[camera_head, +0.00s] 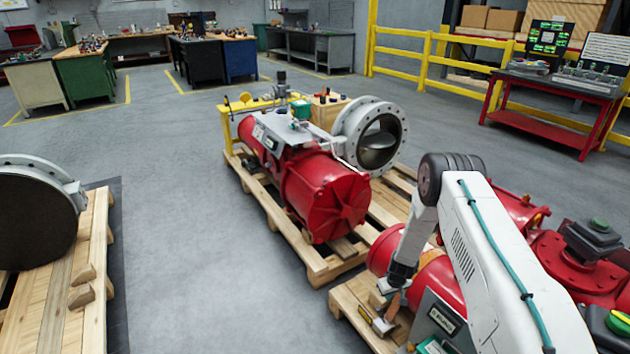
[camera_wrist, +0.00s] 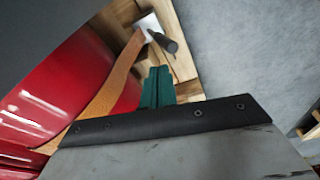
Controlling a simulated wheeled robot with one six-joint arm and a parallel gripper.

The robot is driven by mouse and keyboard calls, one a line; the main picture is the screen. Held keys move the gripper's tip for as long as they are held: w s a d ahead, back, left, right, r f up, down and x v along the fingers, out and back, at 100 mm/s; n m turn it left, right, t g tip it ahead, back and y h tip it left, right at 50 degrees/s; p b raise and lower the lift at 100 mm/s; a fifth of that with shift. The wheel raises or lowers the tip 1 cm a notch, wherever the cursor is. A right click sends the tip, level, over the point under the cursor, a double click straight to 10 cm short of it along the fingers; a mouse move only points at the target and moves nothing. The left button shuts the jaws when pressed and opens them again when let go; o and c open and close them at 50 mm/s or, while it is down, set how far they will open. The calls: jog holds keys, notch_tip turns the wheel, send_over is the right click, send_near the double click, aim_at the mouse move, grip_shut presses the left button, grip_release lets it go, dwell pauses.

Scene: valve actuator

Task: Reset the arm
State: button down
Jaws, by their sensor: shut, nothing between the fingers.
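My gripper (camera_wrist: 159,72) shows in the wrist view as two dark green fingers pressed together, with nothing between them. In the head view my white arm bends down from its dark elbow, and its black wrist (camera_head: 400,274) hangs low beside a red actuator cylinder (camera_head: 436,277). A hammer (camera_wrist: 110,88) with a wooden handle and a pale metal head lies just beyond and to the left of the fingertips in the wrist view. They look apart from it, though the gap is hard to judge. In the head view the hammer head (camera_head: 383,326) is near the pallet's edge.
A wooden pallet (camera_head: 352,318) lies under the near actuator. A second red actuator (camera_head: 322,195) with a grey flanged valve (camera_head: 372,135) sits on a pallet behind. A large disc valve (camera_head: 35,215) stands at left. Grey floor (camera_head: 215,260) is clear between the pallets.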

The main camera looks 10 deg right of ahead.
jog(key=s+a+m+g+y, duration=0.1)
jog(key=s+a+g, duration=0.15)
jog(key=s, duration=0.35)
jog(key=s+a+r+m+g, duration=0.15)
jog(key=s+r, duration=0.35)
jog(key=r, duration=0.9)
jog(key=s+a+r+g, duration=0.1)
jog(key=s+a+r, duration=0.25)
jog(key=r, duration=1.05)
jog(key=s+a+r+g, duration=0.15)
jog(key=s+r, duration=0.35)
jog(key=r, duration=0.9)
jog(key=s+a+r+t, duration=0.1)
jog(key=s+r+t, duration=0.2)
jog(key=s+r, duration=0.7)
jog(key=s+a+r+t+h, duration=0.1)
jog(key=s+a+r+t, duration=0.1)
jog(key=s+r, duration=0.9)
jog(key=shift+s+a+n+t, duration=0.15)
jog(key=shift+s+n+t, duration=0.2)
jog(key=shift+s+t, duration=0.1)
